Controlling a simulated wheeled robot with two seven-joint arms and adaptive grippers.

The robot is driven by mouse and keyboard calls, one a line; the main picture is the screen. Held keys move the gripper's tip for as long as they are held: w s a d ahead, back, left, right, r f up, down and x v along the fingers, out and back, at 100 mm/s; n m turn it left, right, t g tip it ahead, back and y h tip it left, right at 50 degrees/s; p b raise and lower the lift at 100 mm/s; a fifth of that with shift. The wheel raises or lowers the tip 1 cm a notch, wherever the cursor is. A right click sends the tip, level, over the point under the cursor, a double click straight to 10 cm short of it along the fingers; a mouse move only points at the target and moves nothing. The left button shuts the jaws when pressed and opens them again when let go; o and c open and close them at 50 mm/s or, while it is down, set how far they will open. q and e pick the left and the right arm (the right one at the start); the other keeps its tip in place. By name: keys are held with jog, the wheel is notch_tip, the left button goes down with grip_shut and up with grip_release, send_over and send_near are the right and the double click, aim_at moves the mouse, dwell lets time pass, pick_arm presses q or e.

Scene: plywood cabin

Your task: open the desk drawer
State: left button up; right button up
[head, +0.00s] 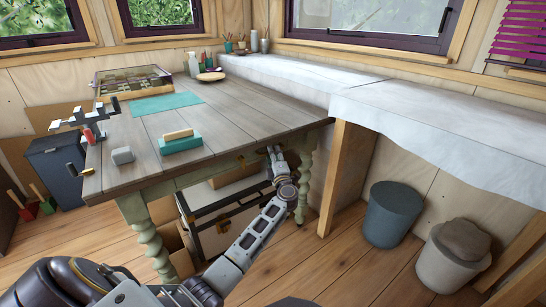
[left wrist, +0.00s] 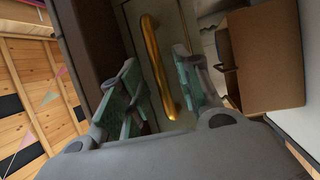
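The wooden desk (head: 235,118) has a grey plank top, a pale green apron and turned legs. The drawer front (head: 222,167) is in the apron under the near edge and looks flush with it. My left gripper (head: 273,152) is at this front, below the desk edge, and partly hides it. In the left wrist view the brass bar handle (left wrist: 151,42) runs up the pale drawer front (left wrist: 136,22). The open fingers of my left gripper (left wrist: 157,66) are on either side of the handle, with gaps visible. My right gripper is not in view.
A white-covered bench (head: 430,125) and two bins (head: 392,215) are at the right.

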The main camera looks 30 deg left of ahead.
pick_arm(q)
jog(key=shift+w+a+r, duration=0.1)
jog(key=shift+w+a, duration=0.3)
jog(key=shift+a, duration=0.05)
jog(key=shift+c, duration=0.4)
grip_shut()
